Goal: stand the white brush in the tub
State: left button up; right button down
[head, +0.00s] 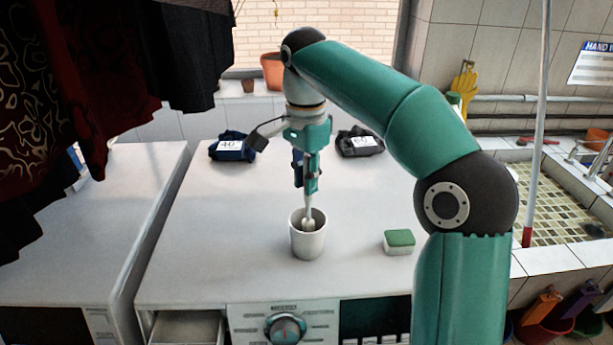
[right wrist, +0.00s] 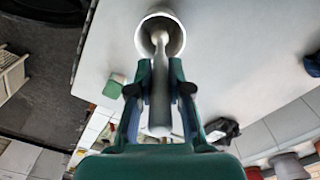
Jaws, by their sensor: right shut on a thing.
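The white tub (head: 307,243) stands upright on top of the white washing machine, near its front; its open mouth also shows in the right wrist view (right wrist: 178,45). My right gripper (head: 306,190) points down above the tub and is shut on the white brush (head: 308,214). In the right wrist view the gripper (right wrist: 160,88) has a finger on each side of the brush handle (right wrist: 160,110). The brush hangs roughly upright, its lower end within the tub's mouth. I cannot tell whether it touches the bottom. My left gripper is not in view.
A green and white sponge (head: 399,242) lies right of the tub. Two dark folded bundles with labels (head: 232,146) (head: 360,142) lie farther back. Dark clothes (head: 70,80) hang at the upper left. A tiled sink (head: 560,195) is at the right. The machine top left of the tub is clear.

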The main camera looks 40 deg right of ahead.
jog(key=c, duration=1)
grip_release()
jog(key=shift+r, duration=0.1)
